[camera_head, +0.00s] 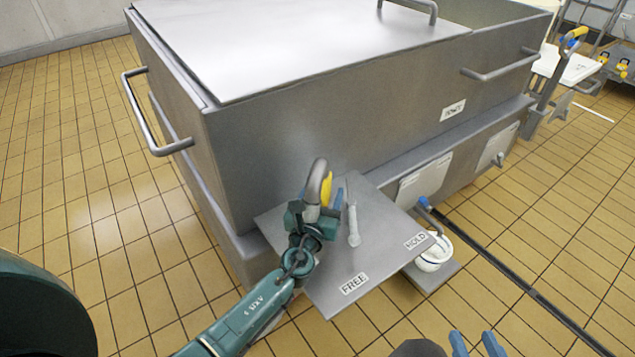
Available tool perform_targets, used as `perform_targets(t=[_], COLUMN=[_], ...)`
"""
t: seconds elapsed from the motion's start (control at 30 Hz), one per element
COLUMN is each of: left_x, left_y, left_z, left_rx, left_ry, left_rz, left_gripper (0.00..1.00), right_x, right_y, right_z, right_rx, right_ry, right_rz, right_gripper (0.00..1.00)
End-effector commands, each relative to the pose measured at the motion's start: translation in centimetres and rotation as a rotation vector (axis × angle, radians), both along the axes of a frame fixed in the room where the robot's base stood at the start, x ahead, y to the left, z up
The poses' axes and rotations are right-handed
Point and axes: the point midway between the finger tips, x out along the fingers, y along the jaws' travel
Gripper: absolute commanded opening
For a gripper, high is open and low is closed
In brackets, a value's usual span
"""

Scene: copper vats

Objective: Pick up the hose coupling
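A grey bent pipe piece with a yellow part (326,188) stands above the grey shelf; I cannot tell surely whether it is the hose coupling. A slim grey metal piece with a rounded end (354,228) lies on the shelf (322,290), just right of it. My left gripper (340,199) is over the shelf between these two pieces. Its teal wrist covers part of it, so whether it is open or touches either piece is unclear. My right gripper (475,344) is at the bottom edge, its two blue fingers apart, with nothing seen between them.
A white pot (434,255) stands on a lower ledge to the right. A dark hose or rail (520,284) crosses the tiled floor. Floor at left is clear.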

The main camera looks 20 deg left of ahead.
Motion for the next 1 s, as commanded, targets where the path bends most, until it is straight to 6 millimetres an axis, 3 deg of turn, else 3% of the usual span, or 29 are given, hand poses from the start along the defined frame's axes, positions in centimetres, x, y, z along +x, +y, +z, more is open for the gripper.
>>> perform_targets(t=[0.27,0.87,1.0], left_x=[-0.03,-0.01,0.08], left_y=[-0.06,-0.02,-0.02], left_z=[-0.01,0.0,0.27], left_rx=[0.0,0.0,0.0], left_ry=[0.0,0.0,-0.005], left_rz=[0.0,0.0,0.001], left_gripper=[0.57,0.07,0.05], right_x=[-0.09,-0.27,-0.27], right_y=[0.01,0.15,0.16], right_z=[-0.11,-0.42,-0.4], right_rx=[0.0,-0.007,-0.006], right_ry=[0.004,0.012,0.012], right_rz=[0.0,0.011,0.011], right_gripper=[0.37,0.37,0.37])
